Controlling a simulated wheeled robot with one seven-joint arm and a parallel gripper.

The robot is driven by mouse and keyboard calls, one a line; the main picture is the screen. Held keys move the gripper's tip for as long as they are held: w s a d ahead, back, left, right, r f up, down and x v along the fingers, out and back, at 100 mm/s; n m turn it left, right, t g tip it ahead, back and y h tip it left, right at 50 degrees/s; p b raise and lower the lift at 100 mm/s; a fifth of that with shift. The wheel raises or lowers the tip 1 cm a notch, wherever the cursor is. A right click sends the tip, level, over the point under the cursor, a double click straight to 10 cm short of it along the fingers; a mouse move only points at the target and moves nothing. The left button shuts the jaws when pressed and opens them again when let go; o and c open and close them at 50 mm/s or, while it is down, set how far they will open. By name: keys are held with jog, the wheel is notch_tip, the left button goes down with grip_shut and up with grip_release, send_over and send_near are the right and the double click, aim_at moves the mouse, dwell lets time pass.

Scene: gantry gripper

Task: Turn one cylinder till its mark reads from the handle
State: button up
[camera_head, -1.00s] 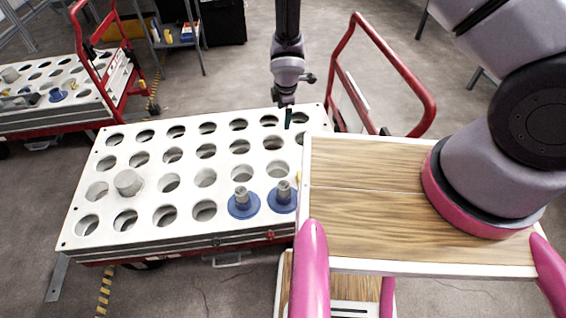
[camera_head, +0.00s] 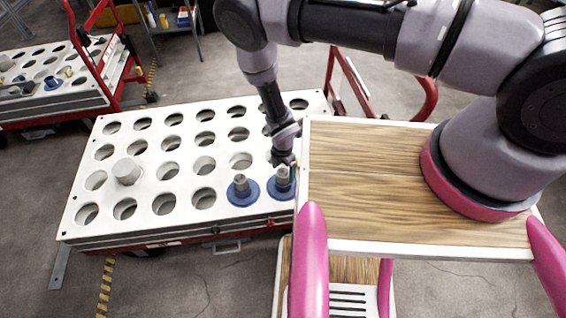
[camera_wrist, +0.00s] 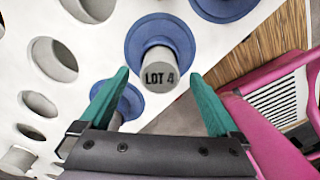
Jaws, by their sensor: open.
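The lettering reads upright there, with a slight tilt. My gripper (camera_wrist: 159,84) is open, its two green fingers on either side of this cylinder with gaps visible. In the head view my gripper (camera_head: 284,163) is just above the right blue-flanged cylinder (camera_head: 281,187). A second blue-flanged cylinder (camera_head: 241,189) stands to its left. The wrist view also shows a blue flange at the top edge (camera_wrist: 225,6) and another partly behind the left finger (camera_wrist: 129,100).
The white plate (camera_head: 81,235) has rows of mostly empty round holes and a plain grey cylinder (camera_head: 127,171). My wooden deck covers its right end. A red handle (camera_head: 428,100) rises behind. Another cart (camera_head: 60,105) stands at far left.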

jog(key=shift+f, duration=2)
grip_shut()
jog(key=shift+r, duration=0.15)
jog(key=n, duration=0.3)
